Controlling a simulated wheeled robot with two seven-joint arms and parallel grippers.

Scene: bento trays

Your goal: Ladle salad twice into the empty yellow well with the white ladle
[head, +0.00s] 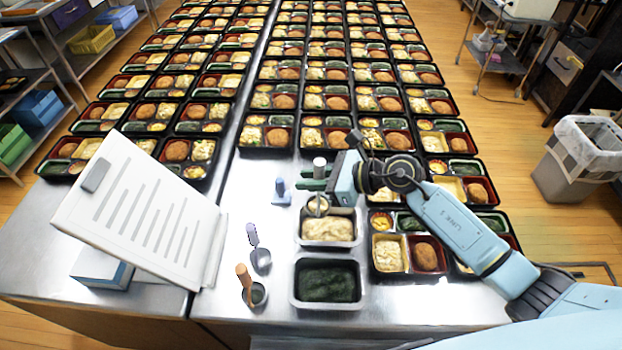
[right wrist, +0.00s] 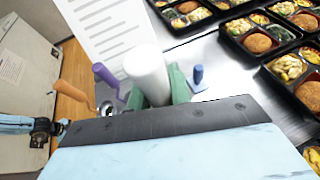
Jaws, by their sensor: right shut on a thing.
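My right gripper (head: 318,182) is shut on the white ladle's upright handle (head: 319,163). The handle also shows between green fingers in the right wrist view (right wrist: 147,75). The ladle's bowl (head: 317,206) hangs below the gripper at the back edge of the metal pan of pale salad (head: 328,230). I cannot tell whether the bowl touches the salad. In the bento tray right of the pan, the yellow well (head: 388,252) holds pale salad. Farther right and back, a yellow well (head: 452,188) looks empty; my arm partly covers the trays there. My left gripper is out of view.
A pan of dark green food (head: 328,283) stands in front. Purple (head: 252,236) and orange (head: 245,272) ladles stand left, and a blue-handled object (head: 281,188) behind. A clipboard (head: 140,205) leans at the left. Rows of filled trays cover the tables' backs. Bare metal lies around the ladles.

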